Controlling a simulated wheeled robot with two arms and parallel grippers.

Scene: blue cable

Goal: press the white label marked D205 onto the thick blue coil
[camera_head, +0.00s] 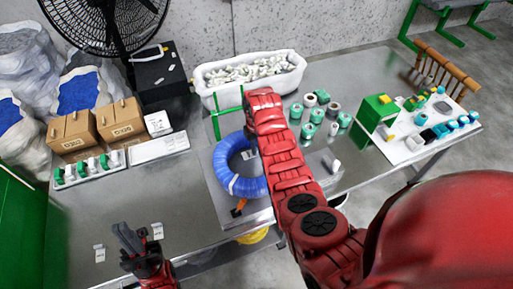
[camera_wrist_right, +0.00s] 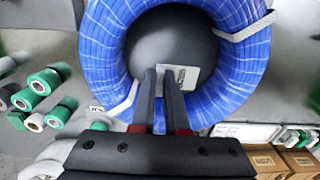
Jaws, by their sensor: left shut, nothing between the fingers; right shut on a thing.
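The thick blue coil (camera_head: 250,187) lies on a grey plate on the metal table, with pale ties around it. It fills much of the right wrist view (camera_wrist_right: 247,62). My right gripper (camera_wrist_right: 162,84) is shut on a white label (camera_wrist_right: 185,76) with dark print too small to read. In that view the label shows over the coil's open middle, near its inner edge; I cannot tell whether they touch. In the head view my right arm hides this gripper and the label. My left gripper (camera_head: 130,238) is shut and empty over the table's front left, away from the coil.
Two white labels (camera_head: 157,230) (camera_head: 99,253) lie near my left gripper. A white bin (camera_head: 207,93) of small parts stands behind the coil. Green and white spools (camera_head: 315,116) stand right of my right arm. Cardboard boxes (camera_head: 122,122) stand at left.

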